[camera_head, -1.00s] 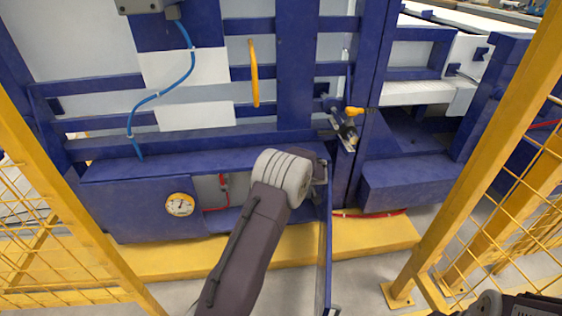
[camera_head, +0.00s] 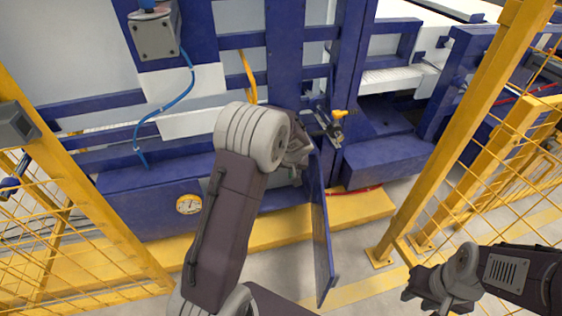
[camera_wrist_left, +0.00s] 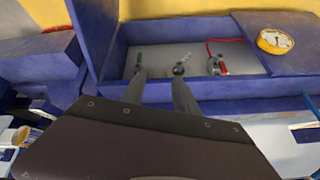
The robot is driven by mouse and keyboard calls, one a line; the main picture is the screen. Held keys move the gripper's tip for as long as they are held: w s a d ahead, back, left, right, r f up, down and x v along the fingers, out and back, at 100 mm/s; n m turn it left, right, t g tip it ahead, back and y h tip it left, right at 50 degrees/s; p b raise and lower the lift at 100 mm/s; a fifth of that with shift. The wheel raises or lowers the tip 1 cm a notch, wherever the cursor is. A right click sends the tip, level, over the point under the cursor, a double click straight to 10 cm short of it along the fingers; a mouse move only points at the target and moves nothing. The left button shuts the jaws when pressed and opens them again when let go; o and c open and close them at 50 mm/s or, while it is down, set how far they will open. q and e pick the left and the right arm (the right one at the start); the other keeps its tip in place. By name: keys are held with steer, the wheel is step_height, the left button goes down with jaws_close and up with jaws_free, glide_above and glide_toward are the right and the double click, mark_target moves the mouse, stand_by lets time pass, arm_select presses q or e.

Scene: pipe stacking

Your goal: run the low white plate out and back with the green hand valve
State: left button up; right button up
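The green hand valve (camera_wrist_left: 139,58) shows in the left wrist view inside an open recess in the blue frame. My left gripper (camera_wrist_left: 160,72) is open there, its two fingers apart, with one fingertip near the green handle; I cannot tell whether they touch. In the head view my left gripper (camera_head: 297,155) is partly hidden behind my wrist. A lower white plate (camera_head: 192,122) sits on the blue frame left of my wrist; I cannot tell whether it is the task's plate. My right gripper (camera_head: 428,292) is at the lower right, clear of the frame, its finger opening unclear.
A silver valve (camera_wrist_left: 181,66) and a red-handled valve (camera_wrist_left: 221,68) share the recess. A pressure gauge (camera_head: 189,204) is beside it. A blue door (camera_head: 321,235) hangs open below my left gripper. Yellow fence posts (camera_head: 455,140) bound the right; open floor lies between.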

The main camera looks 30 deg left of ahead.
arm_select(q)
steer(key=shift+s+r, duration=0.15)
steer(key=shift+r, duration=0.05)
steer(key=shift+c, duration=0.2)
